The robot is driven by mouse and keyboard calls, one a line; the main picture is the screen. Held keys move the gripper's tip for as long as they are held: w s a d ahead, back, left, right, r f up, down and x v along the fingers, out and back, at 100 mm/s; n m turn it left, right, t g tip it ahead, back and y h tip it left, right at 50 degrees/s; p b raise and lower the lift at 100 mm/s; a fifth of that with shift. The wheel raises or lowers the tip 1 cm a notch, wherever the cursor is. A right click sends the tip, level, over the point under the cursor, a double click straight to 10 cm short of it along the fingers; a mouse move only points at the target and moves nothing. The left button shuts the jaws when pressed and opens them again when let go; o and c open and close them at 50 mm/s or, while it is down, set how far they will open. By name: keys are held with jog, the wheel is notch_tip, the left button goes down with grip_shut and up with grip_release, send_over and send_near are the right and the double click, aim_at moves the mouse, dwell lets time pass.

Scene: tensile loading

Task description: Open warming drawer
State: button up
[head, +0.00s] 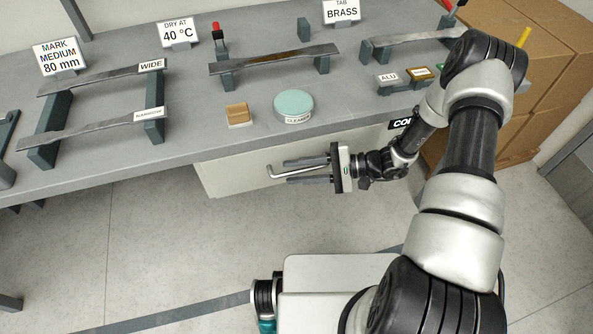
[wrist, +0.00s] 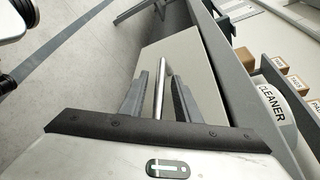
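The drawer (head: 235,176) is a pale cream box under the front edge of the grey bench. Its pale face also shows in the wrist view (wrist: 198,68). A silver bar handle (head: 285,172) stands out from it, bent at its left end. My gripper (head: 305,170) is at the handle, one finger on each side of the bar. In the wrist view the bar (wrist: 159,95) runs between the two fingers (wrist: 160,95), with a gap visible on both sides, so the gripper looks open. I cannot tell whether the drawer is pulled out at all.
The bench (head: 200,110) holds metal strips on dark supports, sign cards, a teal round cleaner tin (head: 293,104) and a tan block (head: 238,114). Cardboard boxes (head: 545,80) stand at the right. The floor (head: 150,240) in front of the bench is clear at left.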

jog(key=shift+a, duration=0.1)
grip_shut()
jog(key=s+d, duration=0.3)
jog(key=s, duration=0.8)
jog(key=s+d, duration=0.3)
jog(key=s, duration=0.9)
jog(key=shift+d+p, duration=0.35)
jog(key=shift+p, duration=0.05)
grip_release()
